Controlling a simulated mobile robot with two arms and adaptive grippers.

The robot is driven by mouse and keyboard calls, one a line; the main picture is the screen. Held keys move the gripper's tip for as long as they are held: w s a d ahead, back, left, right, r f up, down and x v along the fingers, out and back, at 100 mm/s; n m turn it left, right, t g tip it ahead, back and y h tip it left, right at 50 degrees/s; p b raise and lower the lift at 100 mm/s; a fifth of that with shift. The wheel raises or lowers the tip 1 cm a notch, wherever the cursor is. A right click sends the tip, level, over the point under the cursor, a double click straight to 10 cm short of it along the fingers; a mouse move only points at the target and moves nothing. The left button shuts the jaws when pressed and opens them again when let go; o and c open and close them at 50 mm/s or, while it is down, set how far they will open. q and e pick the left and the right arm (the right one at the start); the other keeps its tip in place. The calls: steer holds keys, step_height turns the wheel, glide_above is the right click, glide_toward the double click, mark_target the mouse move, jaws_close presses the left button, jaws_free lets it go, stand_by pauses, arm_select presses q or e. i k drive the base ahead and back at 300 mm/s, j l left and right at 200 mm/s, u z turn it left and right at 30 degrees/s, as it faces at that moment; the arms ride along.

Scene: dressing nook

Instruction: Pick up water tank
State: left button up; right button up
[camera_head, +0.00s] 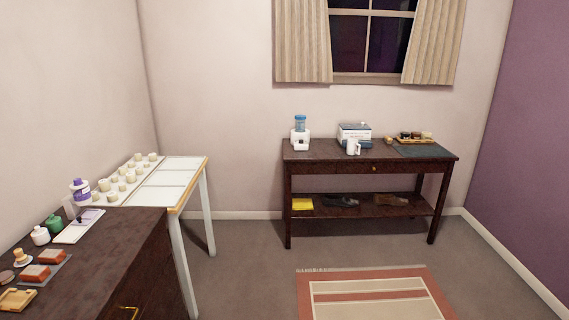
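What looks like the water tank (300,123) is a small blue, see-through container. It sits upright on a white dispenser base (300,140) at the left end of the dark wooden console table (325,155) under the window. It is far from me, across the room. Neither of my grippers shows in the head view.
A dark dresser (110,250) with bottles and small items stands at the near left, beside a white table (172,180) with candles. A white mug (353,147) and a box (354,130) share the console. A striped rug (370,295) lies on open floor.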

mark_target(300, 126)
steer(key=i, duration=1.25)
steer(key=i+j+z, duration=0.1)
steer(key=i, duration=1.15)
